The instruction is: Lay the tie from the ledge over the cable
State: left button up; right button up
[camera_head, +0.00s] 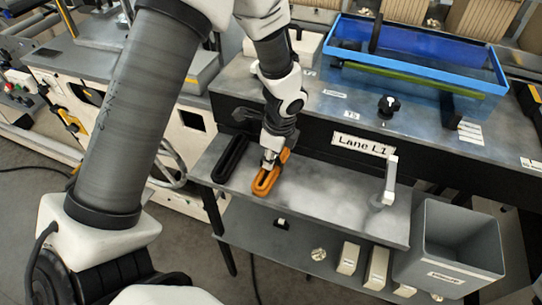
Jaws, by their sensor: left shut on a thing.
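My left gripper (270,161) reaches down to the grey ledge (325,195) and is shut on an orange loop-shaped piece (265,184), which seems to be the tie. The orange piece is at the ledge's left part; I cannot tell whether it rests on the ledge or is just above it. A black piece of similar long looped shape (231,158) lies on the ledge just left of it. I cannot make out the cable for certain. My right gripper is not in view.
A blue-rimmed tray (420,66) with a green bar (415,82) stands on the bench behind. A "Lane L1" label (363,145) is on the bench front. A white post (390,180) and grey bin (450,245) are at right. The ledge's middle is clear.

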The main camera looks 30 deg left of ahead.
pick_arm(q)
jog(key=shift+s+f, duration=0.25)
jog(key=shift+f, duration=0.05)
jog(key=o, duration=0.9)
jog(key=shift+c, duration=0.2)
jog(key=shift+w+f, duration=0.1)
jog(key=shift+w, duration=0.15)
